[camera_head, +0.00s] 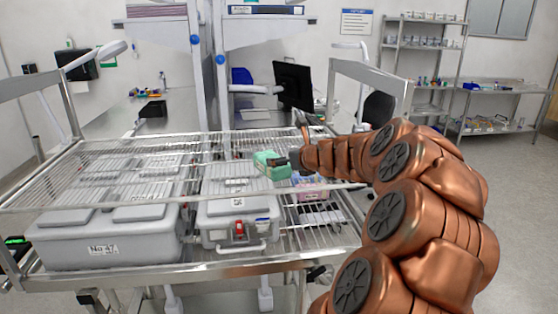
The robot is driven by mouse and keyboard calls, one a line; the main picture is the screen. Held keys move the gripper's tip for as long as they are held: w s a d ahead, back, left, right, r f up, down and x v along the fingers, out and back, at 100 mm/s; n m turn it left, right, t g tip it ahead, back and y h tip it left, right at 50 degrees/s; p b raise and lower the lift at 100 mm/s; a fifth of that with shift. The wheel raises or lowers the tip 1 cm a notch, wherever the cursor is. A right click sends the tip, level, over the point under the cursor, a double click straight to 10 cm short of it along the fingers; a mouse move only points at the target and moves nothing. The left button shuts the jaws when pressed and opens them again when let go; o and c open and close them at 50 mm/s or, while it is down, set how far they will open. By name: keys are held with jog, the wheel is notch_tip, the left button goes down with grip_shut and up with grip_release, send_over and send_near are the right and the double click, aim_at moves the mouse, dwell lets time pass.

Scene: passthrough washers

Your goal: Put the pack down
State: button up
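A green pack (271,166) is at the upper wire shelf of the cart (110,180), above the middle grey case. I cannot tell whether it rests on the wires or hangs just over them. My gripper (290,159) is dark and reaches in from the right, with its tip against the right end of the pack. The fingers are small and partly hidden, so their opening and any hold on the pack do not show clearly.
Below the wire shelf are a large grey case (105,238), a smaller grey case (238,212) with a red latch, and a purple-pink pack (311,183). The shelf's left part looks bare. A monitor (293,85) and white posts stand behind; racks are at the back right.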

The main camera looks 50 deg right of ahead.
jog(key=shift+v, duration=2.45)
jog(key=w+a+f+n+g+y, duration=0.1)
jog(key=w+a+n+y, duration=0.15)
jog(key=a+n, duration=0.45)
jog(key=w+a+f+n+g+y, duration=0.1)
jog(key=w+a+n+y, duration=0.15)
jog(key=a, duration=0.95)
jog(key=s+a+f+n+g+y, duration=0.25)
jog(key=a+n, duration=0.25)
jog(key=a, duration=0.3)
jog(key=s+a+f+n+g+y, duration=0.1)
jog(key=s+a+f+n, duration=0.2)
jog(key=a+n, duration=0.35)
jog(key=s+a+f+n+g+h, duration=0.1)
jog(key=s+a+f+n+g, duration=0.2)
jog(key=s+a+n, duration=0.3)
jog(key=s+a+f+n+g+h, duration=0.1)
jog(key=s+a+f+n+g, duration=0.3)
jog(key=s, duration=0.4)
jog(key=s+d+f+n+g+h, duration=0.2)
jog(key=s+n, duration=0.6)
jog(key=s, duration=0.4)
jog(key=shift+f+h, duration=0.25)
jog(key=shift+h, duration=0.3)
